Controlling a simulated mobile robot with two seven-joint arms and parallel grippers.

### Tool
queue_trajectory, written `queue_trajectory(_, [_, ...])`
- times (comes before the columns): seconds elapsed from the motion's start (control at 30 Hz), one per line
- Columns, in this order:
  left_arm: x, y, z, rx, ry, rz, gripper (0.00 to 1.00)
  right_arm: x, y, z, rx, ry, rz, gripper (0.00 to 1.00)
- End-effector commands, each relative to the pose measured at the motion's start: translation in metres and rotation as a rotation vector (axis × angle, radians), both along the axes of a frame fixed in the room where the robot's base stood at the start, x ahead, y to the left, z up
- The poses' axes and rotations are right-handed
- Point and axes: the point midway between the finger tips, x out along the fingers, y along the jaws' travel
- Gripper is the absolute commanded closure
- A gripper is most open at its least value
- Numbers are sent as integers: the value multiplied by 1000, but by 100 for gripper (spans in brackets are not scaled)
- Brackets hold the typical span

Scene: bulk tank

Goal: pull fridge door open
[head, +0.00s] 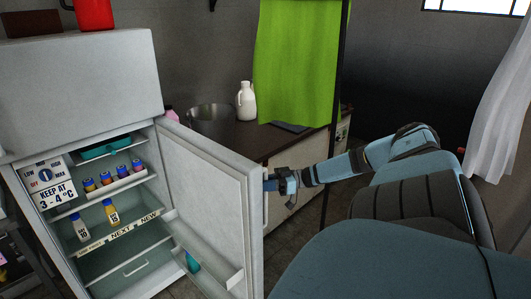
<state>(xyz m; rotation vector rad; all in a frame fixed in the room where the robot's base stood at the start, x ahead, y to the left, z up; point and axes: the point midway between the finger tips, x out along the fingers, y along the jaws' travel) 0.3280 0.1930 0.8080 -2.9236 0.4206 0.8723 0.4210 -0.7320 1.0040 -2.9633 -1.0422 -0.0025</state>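The white fridge (80,80) stands at the left. Its lower door (208,165) is swung wide open, with the inner face and door shelf showing and the shelves inside exposed. My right arm comes in from the right, and its gripper (272,184) is at the door's free edge, on the outer side. Its fingers are small and partly hidden by the door edge, so I cannot tell whether they are closed on a handle. My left gripper is not in view.
Inside the fridge are several small bottles (105,178), a teal tray (106,146) and signs. Behind the door, a counter (240,137) holds a metal pot (211,118) and a white jug (246,100). A green curtain (298,60) hangs above it.

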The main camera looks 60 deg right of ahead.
Motion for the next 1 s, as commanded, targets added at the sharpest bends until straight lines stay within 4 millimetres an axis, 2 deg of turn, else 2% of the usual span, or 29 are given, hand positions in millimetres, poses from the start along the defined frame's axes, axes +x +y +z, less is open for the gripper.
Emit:
queue_trajectory(0.1, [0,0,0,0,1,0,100,3,-1,4,-1,-6,-2,100])
queue_trajectory(0.13, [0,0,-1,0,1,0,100,3,-1,4,-1,-6,-2,74])
queue_trajectory(0.2, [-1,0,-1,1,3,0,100,2,-1,3,-1,-6,-2,58])
queue_trajectory(0.5, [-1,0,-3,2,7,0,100,0,-1,1,0,-1,-1,57])
queue_trajectory(0.63, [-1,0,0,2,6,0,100,-8,-7,1,-1,2,-2,57])
queue_trajectory(1.0, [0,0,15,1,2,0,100,-70,-57,1,-2,1,-2,57])
